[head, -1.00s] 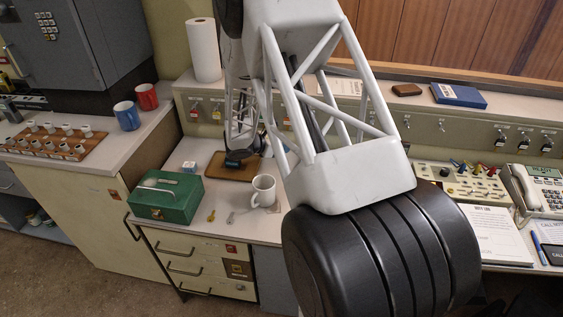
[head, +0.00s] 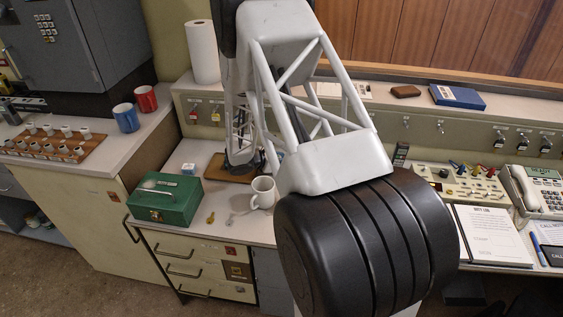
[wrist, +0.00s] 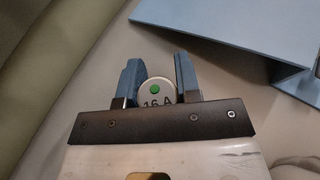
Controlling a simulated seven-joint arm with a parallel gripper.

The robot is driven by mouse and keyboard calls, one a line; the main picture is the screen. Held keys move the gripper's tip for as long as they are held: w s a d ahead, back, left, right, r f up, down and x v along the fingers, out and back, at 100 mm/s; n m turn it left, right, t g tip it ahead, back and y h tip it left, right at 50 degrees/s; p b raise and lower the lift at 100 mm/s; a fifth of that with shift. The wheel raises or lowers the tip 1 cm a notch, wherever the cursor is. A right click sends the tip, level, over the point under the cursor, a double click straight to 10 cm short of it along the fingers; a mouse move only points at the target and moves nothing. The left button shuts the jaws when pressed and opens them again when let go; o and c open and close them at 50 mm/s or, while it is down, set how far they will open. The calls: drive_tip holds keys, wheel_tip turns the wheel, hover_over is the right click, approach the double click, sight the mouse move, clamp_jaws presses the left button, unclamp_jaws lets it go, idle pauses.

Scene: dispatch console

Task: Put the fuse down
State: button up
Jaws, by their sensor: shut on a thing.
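The fuse (wrist: 153,92) shows end-on in the wrist view as a pale round cap with a green dot and "16 A" printed on it. My gripper (wrist: 155,82) is shut on it, with one blue finger on each side. The pale surface beyond the fingers is blurred, and I cannot tell whether the fuse touches it. In the head view my own arm covers much of the middle, and the fuse cannot be made out there. A brown wooden board (head: 216,174) lies on the worktop, partly behind my arm.
A wooden rack (head: 88,152) with several white fuses stands on the left cabinet. A green cash box (head: 166,200), white mug (head: 262,192) and brass key (head: 210,217) are on the worktop. A blue flat piece (wrist: 225,25) is at the wrist view's upper right.

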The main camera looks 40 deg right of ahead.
drive_tip(key=shift+f, duration=0.35)
drive_tip(key=shift+f, duration=0.1)
drive_tip(key=o, duration=0.9)
drive_tip(key=shift+o, duration=0.2)
drive_tip(key=v, duration=1.2)
